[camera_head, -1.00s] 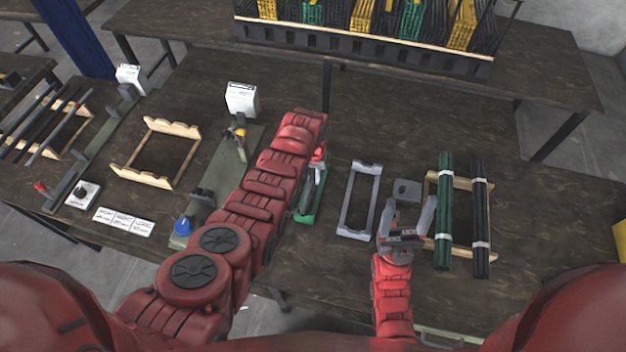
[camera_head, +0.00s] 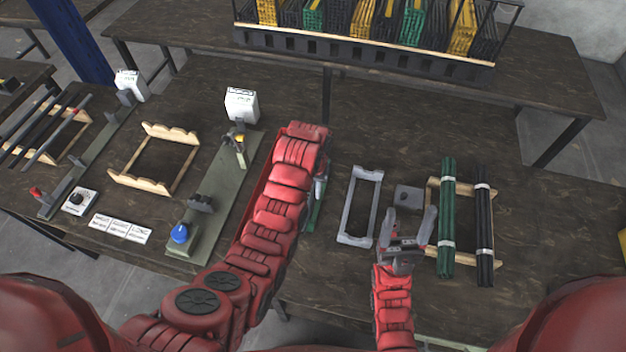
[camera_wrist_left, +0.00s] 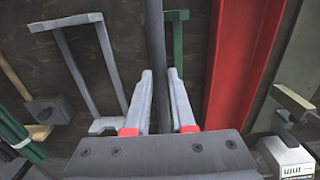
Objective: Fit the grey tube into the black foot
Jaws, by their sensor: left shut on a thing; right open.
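In the left wrist view my left gripper (camera_wrist_left: 160,76) is shut on a dark grey tube (camera_wrist_left: 155,35) that runs away from the camera between its fingers. In the head view my left arm hides most of that gripper and the tube. A small dark block with a round mark (camera_head: 407,197), possibly the black foot, lies on the table right of the grey frame. It also shows in the left wrist view (camera_wrist_left: 47,110), left of my gripper and apart from the tube. My right gripper (camera_head: 410,214) is open and empty, just nearer than the block.
A grey frame (camera_head: 348,238) lies between my arms. Bundles of green rods (camera_head: 447,215) and black rods (camera_head: 484,225) rest on a wooden rack at right. A green press base (camera_head: 215,215) and an empty wooden rack (camera_head: 140,180) stand at left. The table beyond the frame is clear.

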